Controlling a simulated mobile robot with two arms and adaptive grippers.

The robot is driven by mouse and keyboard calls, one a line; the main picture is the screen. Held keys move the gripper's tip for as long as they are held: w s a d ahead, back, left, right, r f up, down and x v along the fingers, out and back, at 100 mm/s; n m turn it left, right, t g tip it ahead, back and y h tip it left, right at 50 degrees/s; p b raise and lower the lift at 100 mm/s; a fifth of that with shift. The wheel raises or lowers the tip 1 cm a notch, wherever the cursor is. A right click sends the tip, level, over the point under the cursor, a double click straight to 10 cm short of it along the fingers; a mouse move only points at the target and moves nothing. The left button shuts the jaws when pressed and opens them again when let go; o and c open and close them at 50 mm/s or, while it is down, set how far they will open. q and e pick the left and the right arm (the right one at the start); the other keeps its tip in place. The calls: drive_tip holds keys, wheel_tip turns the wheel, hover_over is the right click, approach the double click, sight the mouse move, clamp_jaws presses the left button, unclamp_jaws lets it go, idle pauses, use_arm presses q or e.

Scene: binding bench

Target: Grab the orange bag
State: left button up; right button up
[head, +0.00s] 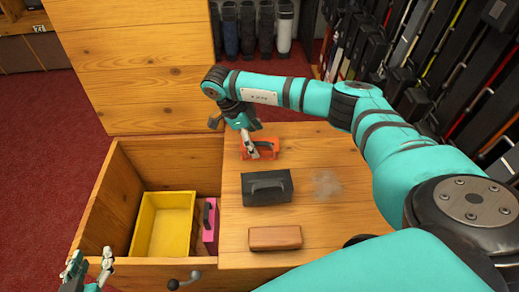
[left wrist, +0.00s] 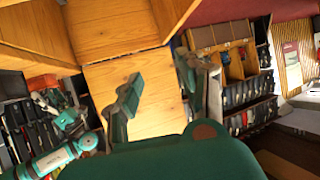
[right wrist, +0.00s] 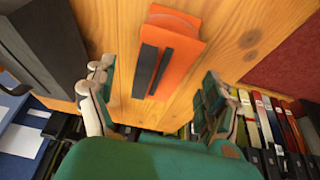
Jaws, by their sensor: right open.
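The orange bag (head: 266,153), with a dark handle strip, sits on the wooden bench top near its far left edge. In the right wrist view the orange bag (right wrist: 188,68) lies between the fingers and a little beyond their tips. My right gripper (head: 249,146) is open just above the bag, partly covering it in the head view; its spread fingers also show in the right wrist view (right wrist: 158,78). My left gripper (head: 88,268) is open and empty at the lower left, by the wooden box. Its parted fingers show in the left wrist view (left wrist: 160,85).
A black case (head: 267,194) and a brown block (head: 275,244) lie on the bench nearer me. A yellow tray (head: 160,232) and a pink item (head: 211,225) with a dark handle are inside the open wooden box (head: 118,190). Racks stand behind and right.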

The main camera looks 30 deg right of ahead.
sight(260, 146)
drive_tip(key=x, duration=0.3)
drive_tip(key=shift+s+d+f+b, duration=0.15)
drive_tip(key=shift+d+f+b, duration=0.1)
drive_tip(key=shift+f+b, duration=0.1)
use_arm(q)
drive_tip(key=r+t, duration=0.1)
drive_tip(key=w+r+t, duration=0.1)
drive_tip(key=w+d+r+h, duration=0.1)
drive_tip(key=r, duration=0.1)
drive_tip(key=shift+t, duration=0.4)
use_arm(e)
drive_tip(key=shift+r, duration=0.1)
drive_tip(key=shift+c, duration=0.3)
